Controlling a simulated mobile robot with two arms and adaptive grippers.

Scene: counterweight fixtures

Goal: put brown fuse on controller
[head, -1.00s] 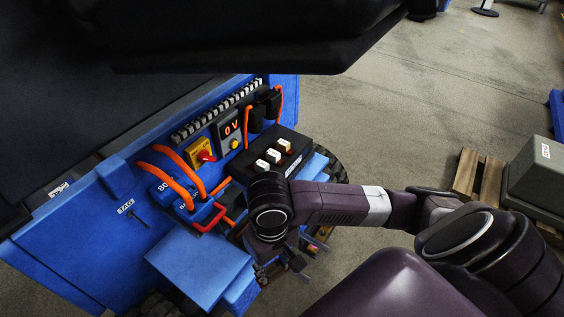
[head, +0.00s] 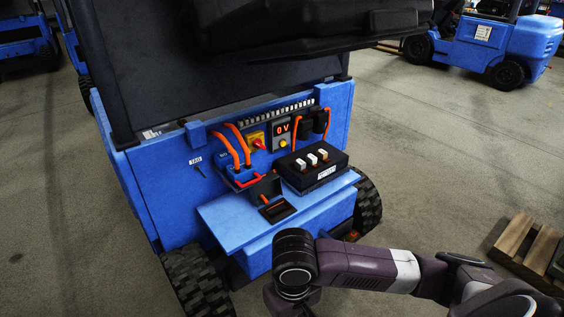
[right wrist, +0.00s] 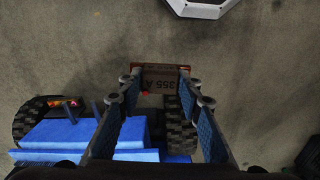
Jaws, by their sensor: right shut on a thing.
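The brown fuse (right wrist: 160,78), marked "355 A", is between the fingertips of my right gripper (right wrist: 160,85) in the right wrist view. The gripper is shut on it, above the floor and beyond the blue truck's edge. In the head view the right wrist is at the bottom centre; its fingers and the fuse are not clear there. A black box (head: 336,173) with several white-topped blocks on it and an unreadable label stands on the blue truck; it looks like the controller. An open black holder (head: 276,213) with an orange part lies left of it. My left gripper is not in view.
The blue truck (head: 170,210) has a 0 V display (head: 282,128), a red-and-yellow switch (head: 256,141) and orange cables (head: 238,143). A raised dark cover (head: 210,60) hangs above. A wooden pallet (head: 528,240) lies at the right. Open floor lies between.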

